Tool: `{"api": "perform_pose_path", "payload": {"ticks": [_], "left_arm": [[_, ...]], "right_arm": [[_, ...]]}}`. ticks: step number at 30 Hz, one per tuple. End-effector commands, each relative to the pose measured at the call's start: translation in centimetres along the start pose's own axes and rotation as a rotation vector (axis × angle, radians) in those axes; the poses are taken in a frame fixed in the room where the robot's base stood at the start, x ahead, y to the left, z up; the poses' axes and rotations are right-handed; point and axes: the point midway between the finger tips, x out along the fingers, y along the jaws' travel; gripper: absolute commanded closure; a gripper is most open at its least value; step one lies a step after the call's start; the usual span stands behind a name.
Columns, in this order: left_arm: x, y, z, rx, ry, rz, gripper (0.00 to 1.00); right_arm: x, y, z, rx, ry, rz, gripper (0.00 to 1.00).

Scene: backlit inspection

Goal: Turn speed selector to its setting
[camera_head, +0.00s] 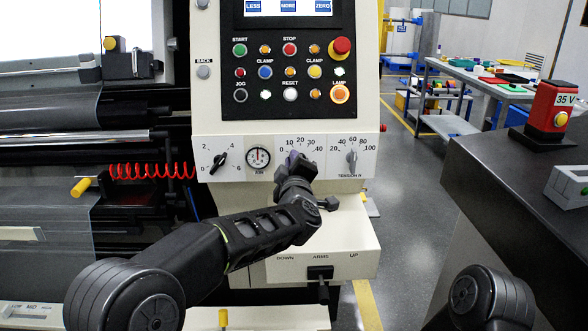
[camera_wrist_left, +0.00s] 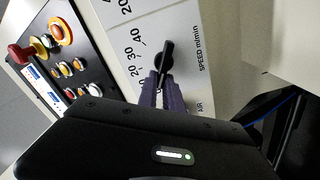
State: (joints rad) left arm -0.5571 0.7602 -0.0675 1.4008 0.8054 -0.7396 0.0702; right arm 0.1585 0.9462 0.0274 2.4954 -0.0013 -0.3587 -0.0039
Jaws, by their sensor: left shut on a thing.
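The speed selector is a black bar knob that shows in the left wrist view (camera_wrist_left: 166,56), on a white dial plate marked 20, 30, 40 and "SPEED m/min". My left gripper (camera_wrist_left: 161,80) has its purple fingers shut on the knob's bar. In the head view my left gripper (camera_head: 293,158) covers the knob, and only the dial's numbers from 0 to 40 show around it. In the wrist view the bar stands nearly upright in the picture; I cannot tell which number it points at. My right gripper is out of view.
The button panel (camera_head: 290,75) is above. A dark counter (camera_head: 520,190) with a red device (camera_head: 551,113) stands at right.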

Motion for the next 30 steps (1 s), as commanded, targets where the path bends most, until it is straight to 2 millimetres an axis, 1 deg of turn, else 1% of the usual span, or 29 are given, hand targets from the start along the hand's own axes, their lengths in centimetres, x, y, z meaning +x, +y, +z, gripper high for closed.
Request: {"api": "perform_pose_path", "payload": {"ticks": [3, 16, 17, 24, 25, 30], "left_arm": [[0.01, -0.23, 0.10, -0.027, -0.001, -0.001, 1.00], [0.00, -0.16, 0.06, -0.042, -0.001, -0.002, 1.00], [0.00, -0.16, 0.06, -0.042, -0.001, -0.002, 0.89], [0.00, -0.14, 0.05, -0.040, -0.001, -0.001, 0.70], [0.00, -0.13, 0.04, -0.040, -0.001, -0.001, 0.68], [0.00, -0.12, 0.03, -0.040, -0.001, -0.001, 0.68]], "right_arm": [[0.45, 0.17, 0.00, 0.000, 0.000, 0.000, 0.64], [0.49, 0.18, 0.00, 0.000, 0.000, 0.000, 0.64], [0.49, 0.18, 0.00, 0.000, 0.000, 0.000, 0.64], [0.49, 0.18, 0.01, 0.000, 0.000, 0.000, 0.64], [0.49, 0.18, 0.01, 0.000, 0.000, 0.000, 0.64], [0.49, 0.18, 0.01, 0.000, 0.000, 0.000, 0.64]]}}
